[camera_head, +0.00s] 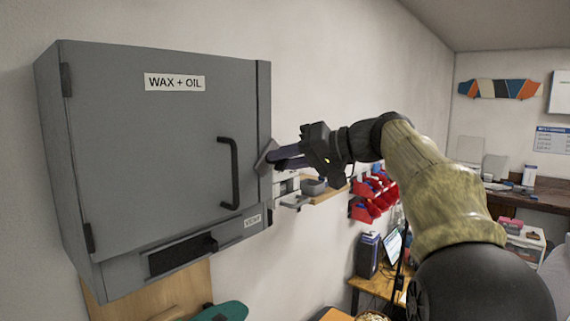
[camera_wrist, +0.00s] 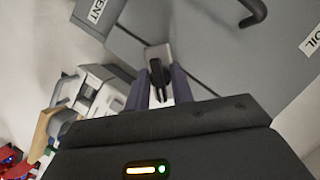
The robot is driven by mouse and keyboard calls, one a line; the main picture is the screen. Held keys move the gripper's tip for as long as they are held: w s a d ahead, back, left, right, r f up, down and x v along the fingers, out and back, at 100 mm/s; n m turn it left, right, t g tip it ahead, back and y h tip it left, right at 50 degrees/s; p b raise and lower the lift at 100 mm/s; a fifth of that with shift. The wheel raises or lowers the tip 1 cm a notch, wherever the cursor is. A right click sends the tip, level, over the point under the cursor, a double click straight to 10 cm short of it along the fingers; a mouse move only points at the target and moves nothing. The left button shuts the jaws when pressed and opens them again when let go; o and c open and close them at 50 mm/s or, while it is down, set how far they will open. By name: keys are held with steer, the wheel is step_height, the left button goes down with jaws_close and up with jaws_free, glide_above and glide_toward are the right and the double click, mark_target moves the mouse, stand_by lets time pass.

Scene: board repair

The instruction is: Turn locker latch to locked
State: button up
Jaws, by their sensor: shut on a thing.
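The grey locker (camera_head: 150,170) labelled "WAX + OIL" hangs on the left wall, its door closed. My gripper (camera_head: 277,158) reaches in from the right to the locker's right edge. In the wrist view, the dark latch knob (camera_wrist: 157,74) stands in front of a light grey plate, between the two purple-grey fingers of my gripper (camera_wrist: 160,88), which is shut on it. In the head view the fingers largely hide the latch. No locked or unlocked mark can be read.
The black door handle (camera_head: 234,173) stands out left of my gripper. A vent strip (camera_head: 183,254) lies below the door. A small wall shelf (camera_head: 325,194) with grey items sits just below my gripper. Red bins (camera_head: 372,195) hang farther right.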

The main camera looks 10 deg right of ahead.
steer(key=m+y, duration=0.1)
steer(key=m+y+b, duration=0.1)
steer(key=m, duration=0.1)
steer(key=shift+d+f+m, duration=0.1)
steer(key=shift+f+m, duration=0.1)
steer(key=shift+m, duration=0.1)
steer(key=m+y+b, duration=0.1)
steer(key=m+b, duration=0.1)
steer(key=m, duration=0.2)
steer(key=shift+y, duration=0.3)
steer(key=o, duration=0.7)
steer(key=shift+c, duration=0.2)
steer(key=shift+b, duration=0.3)
steer(key=b+v, duration=0.4)
steer(key=v, duration=1.3)
steer(key=shift+d+f, duration=0.2)
steer(key=shift+d, duration=0.05)
